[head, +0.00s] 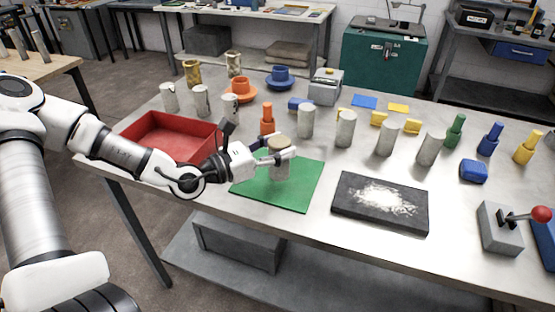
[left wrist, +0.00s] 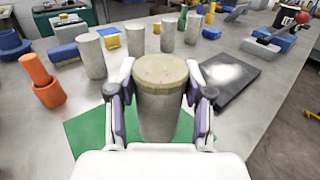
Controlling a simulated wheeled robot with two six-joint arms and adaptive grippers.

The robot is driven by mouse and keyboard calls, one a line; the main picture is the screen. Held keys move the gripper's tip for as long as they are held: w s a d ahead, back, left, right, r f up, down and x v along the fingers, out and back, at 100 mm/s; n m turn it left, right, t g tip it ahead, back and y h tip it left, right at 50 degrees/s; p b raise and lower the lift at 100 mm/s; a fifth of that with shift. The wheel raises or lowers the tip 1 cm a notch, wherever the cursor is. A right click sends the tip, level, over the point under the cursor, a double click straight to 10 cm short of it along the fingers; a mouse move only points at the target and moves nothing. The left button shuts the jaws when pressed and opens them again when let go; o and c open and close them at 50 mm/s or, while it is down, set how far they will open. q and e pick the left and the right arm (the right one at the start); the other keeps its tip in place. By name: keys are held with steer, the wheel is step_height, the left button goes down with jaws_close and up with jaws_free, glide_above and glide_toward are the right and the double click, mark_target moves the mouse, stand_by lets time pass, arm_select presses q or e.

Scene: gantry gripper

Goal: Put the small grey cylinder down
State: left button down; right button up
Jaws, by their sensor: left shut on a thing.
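The small grey cylinder (left wrist: 160,105) is upright between the fingers of my left gripper (head: 283,157), which is shut on it. Its tan top (head: 279,144) shows in the head view, over the green mat (head: 250,190). The green mat also shows around and below it in the left wrist view (left wrist: 88,140). I cannot tell whether the cylinder's base touches the mat. My right gripper is not in view.
Several other grey cylinders (head: 345,129) stand behind the mat. An orange bottle (head: 267,121) stands close behind my left gripper. A red tray (head: 165,148) lies left, and a dark slab with white powder (head: 348,209) lies right. Bare tabletop shows before the mat.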

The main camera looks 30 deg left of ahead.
arm_select(q)
steer(key=w, duration=0.1)
steer(key=w+a, duration=0.2)
steer(key=shift+w+a+f, duration=0.15)
steer(key=shift+w+f, duration=0.2)
steer(key=shift+w, duration=0.05)
steer(key=f, duration=0.2)
steer(key=f+b, duration=0.1)
steer(key=shift+s, duration=0.25)
steer(key=shift+w+f, duration=0.1)
steer(key=shift+f, duration=0.05)
steer(key=shift+f, duration=0.1)
steer(key=shift+c, duration=2.4)
jaws_free()
